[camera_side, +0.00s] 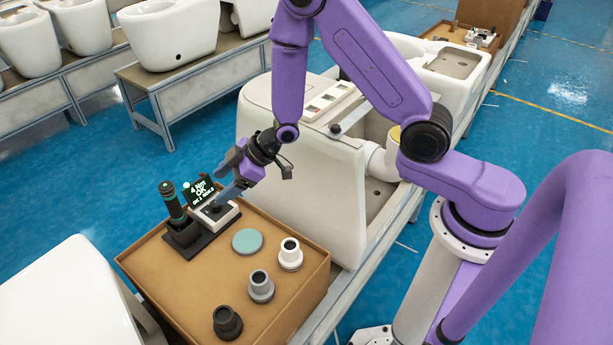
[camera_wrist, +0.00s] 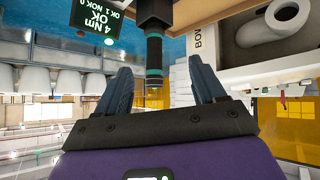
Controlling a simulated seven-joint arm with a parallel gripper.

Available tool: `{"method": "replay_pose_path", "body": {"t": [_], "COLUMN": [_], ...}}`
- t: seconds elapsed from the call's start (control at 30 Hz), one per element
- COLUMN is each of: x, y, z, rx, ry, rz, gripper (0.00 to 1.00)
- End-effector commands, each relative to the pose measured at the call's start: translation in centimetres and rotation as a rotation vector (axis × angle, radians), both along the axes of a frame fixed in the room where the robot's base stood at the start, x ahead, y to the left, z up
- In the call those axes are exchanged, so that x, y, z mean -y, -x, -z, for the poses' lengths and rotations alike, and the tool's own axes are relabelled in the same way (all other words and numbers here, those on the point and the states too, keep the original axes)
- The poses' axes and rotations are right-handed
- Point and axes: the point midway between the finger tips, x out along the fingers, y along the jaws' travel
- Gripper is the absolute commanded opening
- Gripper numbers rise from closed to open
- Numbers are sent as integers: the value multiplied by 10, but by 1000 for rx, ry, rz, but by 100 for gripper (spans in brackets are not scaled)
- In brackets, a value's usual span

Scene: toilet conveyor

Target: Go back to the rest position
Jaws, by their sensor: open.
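My gripper (camera_side: 229,190) is above the back part of the brown tabletop (camera_side: 173,291), close to the small display unit (camera_side: 203,190). In the wrist view my gripper (camera_wrist: 162,75) has its two fingers apart, with nothing held between them. A dark cylindrical tool with green bands (camera_side: 172,203) stands upright in a black holder (camera_side: 184,232), left of my gripper. The tool also shows in the wrist view (camera_wrist: 154,58), beyond the fingers. The display reads "4 Nm OK" and shows in the wrist view too (camera_wrist: 97,17).
A teal disc (camera_side: 247,241) lies on the tabletop. White (camera_side: 290,255), grey (camera_side: 261,287) and black (camera_side: 227,323) collared fittings stand near its right edge. A large white toilet body (camera_side: 300,190) stands just behind my gripper. More toilets (camera_side: 170,32) line benches at the back left.

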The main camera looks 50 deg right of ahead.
Motion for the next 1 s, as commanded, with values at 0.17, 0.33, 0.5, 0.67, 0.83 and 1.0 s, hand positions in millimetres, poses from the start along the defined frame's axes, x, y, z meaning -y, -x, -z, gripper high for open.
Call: {"method": "replay_pose_path", "body": {"t": [0.17,0.33,0.5,0.67,0.83,1.0], "x": [2,6,13,23,38,58], "y": [17,43,77,116,164,216], "z": [-22,-42,-63,-82,-102,-121], "rx": [-46,-97,-154,-214,-286,-363], "ry": [104,190,267,329,390,448], "rz": [-16,-21,-25,-29,-42,-64], "gripper": [69,69,69,69,69,69]}}
